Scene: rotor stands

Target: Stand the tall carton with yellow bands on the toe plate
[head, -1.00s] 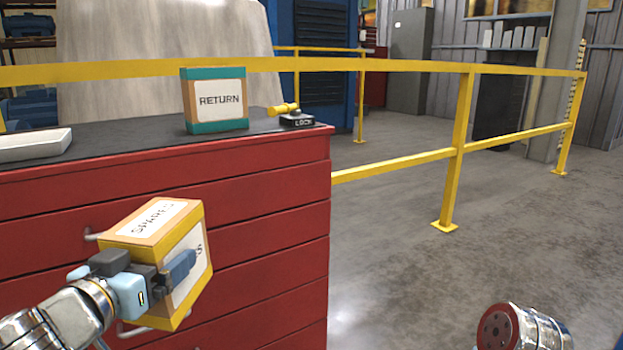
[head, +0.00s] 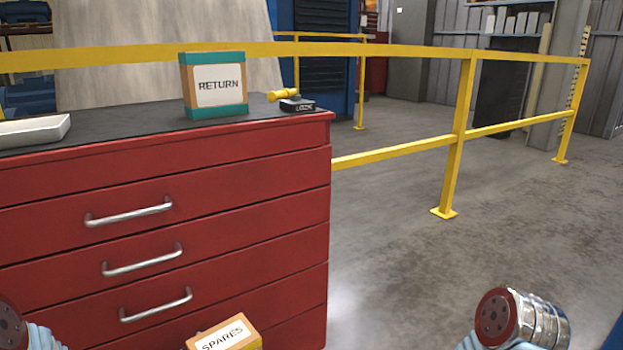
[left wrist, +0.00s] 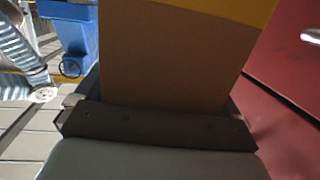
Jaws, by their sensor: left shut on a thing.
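The tall carton with yellow bands, labelled SPARES, shows only its top part at the bottom edge of the head view (head: 225,335), in front of the red cabinet. In the left wrist view its plain brown side (left wrist: 175,55) fills the middle, with a yellow band at the top. My left gripper (left wrist: 160,120) is shut on this carton; its jaws are partly hidden behind the carton. It is below the head view. My right gripper is out of view. I cannot make out the toe plate in either view.
The red drawer cabinet (head: 250,245) stands close ahead; on its top are a RETURN carton with teal bands (head: 215,84), a LOCK lever (head: 290,100) and a white tray (head: 35,130). A yellow railing (head: 455,140) runs behind. A blue object (left wrist: 75,30) shows at left. Floor at right is clear.

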